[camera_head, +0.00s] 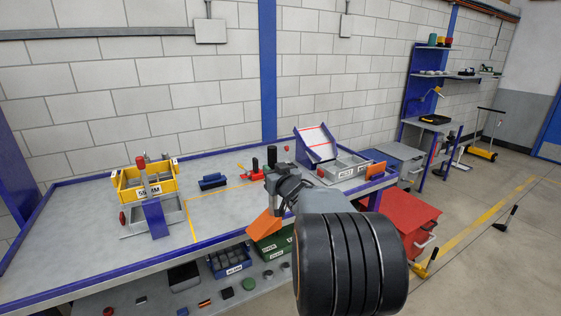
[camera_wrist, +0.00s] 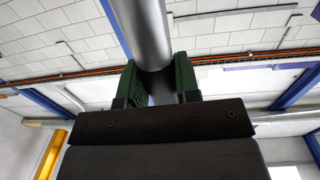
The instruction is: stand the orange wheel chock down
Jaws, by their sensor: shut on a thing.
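The orange wheel chock (camera_head: 263,226) is a wedge-like block in front of the bench's front edge, tilted, with its near face showing. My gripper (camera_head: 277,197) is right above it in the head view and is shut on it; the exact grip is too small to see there. In the wrist view my gripper (camera_wrist: 159,82) shows two green-padded fingers close together. A smooth grey cylinder (camera_wrist: 143,30) runs from the top of that view down between them; I cannot tell what it belongs to.
A green crate (camera_head: 272,243) stands below, behind the chock. A red cabinet (camera_head: 405,215) stands at the right. The floor (camera_head: 480,265) further right is mostly clear.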

